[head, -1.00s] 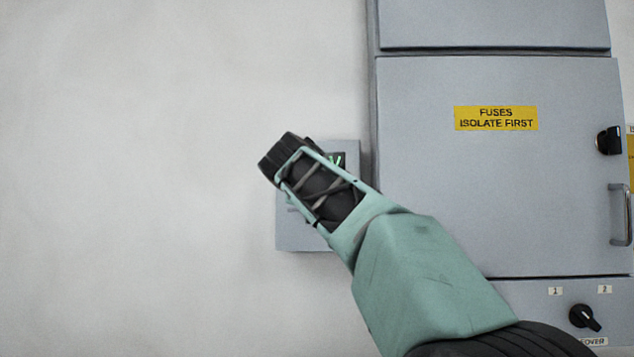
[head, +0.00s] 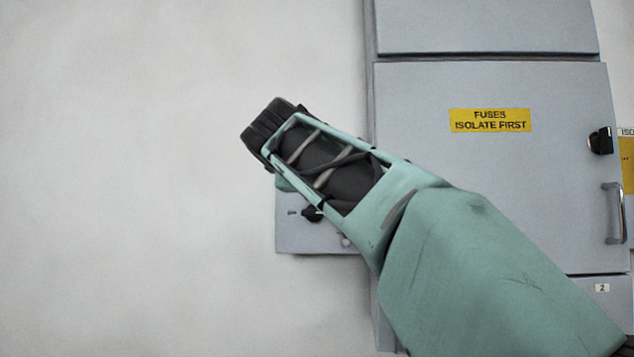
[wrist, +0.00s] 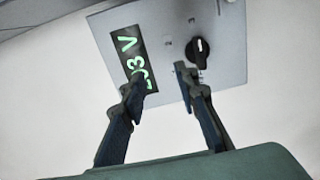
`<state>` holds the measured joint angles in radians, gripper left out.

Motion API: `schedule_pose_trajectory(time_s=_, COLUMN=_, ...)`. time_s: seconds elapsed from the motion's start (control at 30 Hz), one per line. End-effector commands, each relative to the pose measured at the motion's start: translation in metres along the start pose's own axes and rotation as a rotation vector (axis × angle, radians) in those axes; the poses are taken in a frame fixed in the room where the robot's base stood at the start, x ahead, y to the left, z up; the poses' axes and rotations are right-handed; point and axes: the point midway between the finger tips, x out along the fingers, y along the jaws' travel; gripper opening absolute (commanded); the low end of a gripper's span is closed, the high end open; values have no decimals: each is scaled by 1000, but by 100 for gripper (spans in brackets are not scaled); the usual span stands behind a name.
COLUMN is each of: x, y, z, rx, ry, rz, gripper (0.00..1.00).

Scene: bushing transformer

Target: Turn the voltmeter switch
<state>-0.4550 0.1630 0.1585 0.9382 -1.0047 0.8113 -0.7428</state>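The voltmeter box is a grey panel (wrist: 225,22) on the wall, with a dark display (wrist: 133,55) in green digits reading about "203 V", partly covered by a finger. Its switch is a black round knob (wrist: 198,52) with a pale pointer line, right of the display in the wrist view. In the head view my arm covers much of the box (head: 290,238), and the switch (head: 312,214) shows at its lower part. My gripper (wrist: 158,82) is open and empty; its right fingertip appears just below and left of the knob. Contact cannot be told.
A large grey cabinet (head: 490,190) with a yellow label reading "FUSES ISOLATE FIRST" (head: 490,120), a black knob (head: 600,141) and a handle (head: 613,213) stands right of the box. The white wall to the left is clear.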

Motion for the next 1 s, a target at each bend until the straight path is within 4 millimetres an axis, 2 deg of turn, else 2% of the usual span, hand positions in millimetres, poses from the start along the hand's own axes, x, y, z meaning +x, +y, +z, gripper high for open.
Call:
schedule_pose_trajectory(time_s=0.6, x=-42, y=-3, z=1, rx=0, ry=0, rz=-1, gripper=28)
schedule_pose_trajectory(time_s=1.0, x=-44, y=-2, z=1, rx=0, ry=-1, rz=-1, gripper=28)
